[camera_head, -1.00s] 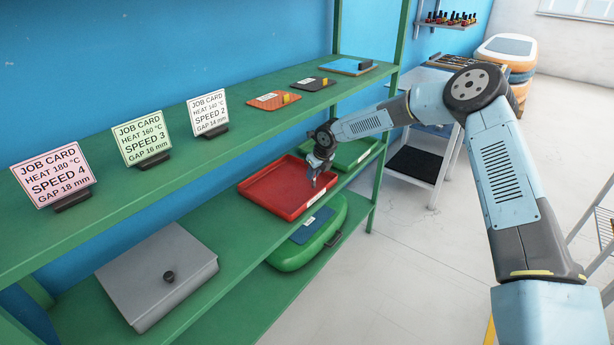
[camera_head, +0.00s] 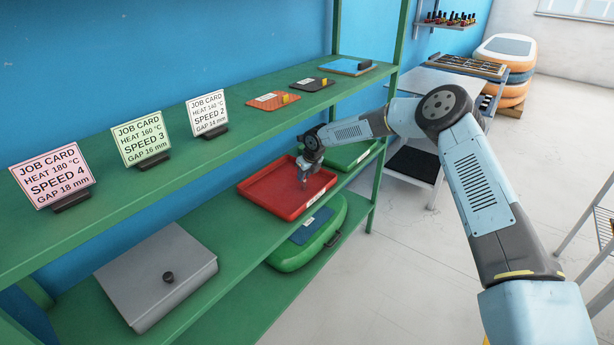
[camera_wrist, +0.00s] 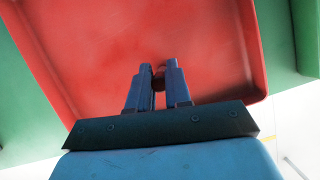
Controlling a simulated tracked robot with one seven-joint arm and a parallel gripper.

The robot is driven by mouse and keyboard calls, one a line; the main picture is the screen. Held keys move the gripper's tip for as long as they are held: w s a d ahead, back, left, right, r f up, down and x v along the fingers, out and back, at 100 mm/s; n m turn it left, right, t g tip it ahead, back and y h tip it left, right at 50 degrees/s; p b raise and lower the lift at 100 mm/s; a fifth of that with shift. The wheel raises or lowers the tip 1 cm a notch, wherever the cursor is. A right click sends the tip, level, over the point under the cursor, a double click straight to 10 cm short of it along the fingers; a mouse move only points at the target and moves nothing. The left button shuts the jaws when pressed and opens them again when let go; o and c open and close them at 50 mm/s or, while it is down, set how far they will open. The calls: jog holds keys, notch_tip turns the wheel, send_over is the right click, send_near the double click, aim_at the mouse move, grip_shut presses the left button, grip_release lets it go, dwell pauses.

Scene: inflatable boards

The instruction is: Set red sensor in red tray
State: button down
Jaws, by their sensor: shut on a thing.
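The red tray (camera_head: 270,193) lies on the lower green shelf, with a white label on its front edge. My gripper (camera_head: 305,178) is over the tray's right part, pointing down. In the wrist view my gripper (camera_wrist: 159,78) shows two fingers close together in front of the tray floor (camera_wrist: 90,50). A small dark reddish thing (camera_wrist: 159,74), probably the red sensor, shows between the fingertips, and they are shut on it. Most of it is hidden by the fingers. I cannot tell whether it touches the tray floor.
A green tray (camera_head: 350,157) stands right of the red tray. A grey lidded box (camera_head: 150,272) stands at left. The upper shelf (camera_head: 240,135) with job cards overhangs the lower one.

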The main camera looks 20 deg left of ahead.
jog(key=shift+f, duration=0.1)
jog(key=c, duration=1.1)
grip_release()
jog(key=shift+o, duration=0.2)
